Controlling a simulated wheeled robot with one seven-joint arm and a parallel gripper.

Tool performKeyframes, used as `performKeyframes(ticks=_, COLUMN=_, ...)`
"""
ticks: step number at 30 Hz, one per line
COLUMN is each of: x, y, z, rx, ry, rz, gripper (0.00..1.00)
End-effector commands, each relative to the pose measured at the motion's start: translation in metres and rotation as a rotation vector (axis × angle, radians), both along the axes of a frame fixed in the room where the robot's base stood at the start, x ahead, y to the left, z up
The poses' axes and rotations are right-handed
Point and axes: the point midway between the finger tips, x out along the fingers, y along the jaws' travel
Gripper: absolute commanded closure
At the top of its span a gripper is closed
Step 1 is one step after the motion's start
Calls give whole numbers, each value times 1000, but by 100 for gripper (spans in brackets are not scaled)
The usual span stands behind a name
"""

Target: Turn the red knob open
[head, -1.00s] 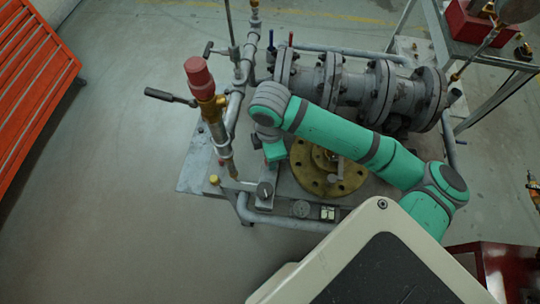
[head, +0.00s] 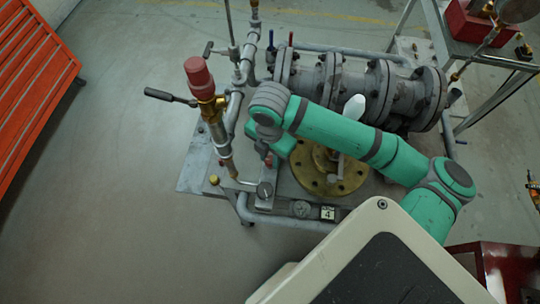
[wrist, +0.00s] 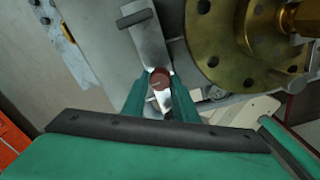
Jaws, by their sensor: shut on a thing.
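The red knob (wrist: 160,77) is small and round and sits at the end of a grey metal bracket in the wrist view. My gripper (wrist: 160,88) is shut on it, with one green finger on each side. In the head view the knob (head: 268,161) shows as a small red spot just below my wrist, partly hidden by it. My gripper's fingers are mostly hidden there.
A brass flange (head: 330,178) stands right of the knob. A red-capped valve (head: 199,78) with a black lever rises at left. Grey flanged pipe (head: 345,80) runs behind my arm. Open floor lies left.

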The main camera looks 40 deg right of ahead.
Motion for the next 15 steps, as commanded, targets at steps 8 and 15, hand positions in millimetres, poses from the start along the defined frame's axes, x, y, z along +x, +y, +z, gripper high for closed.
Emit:
performKeyframes(ticks=8, x=-1, y=1, z=-1, rx=3, ry=2, rz=18, gripper=96)
performKeyframes(ticks=15, x=-1, y=1, z=-1, rx=2, ry=3, rz=17, gripper=71)
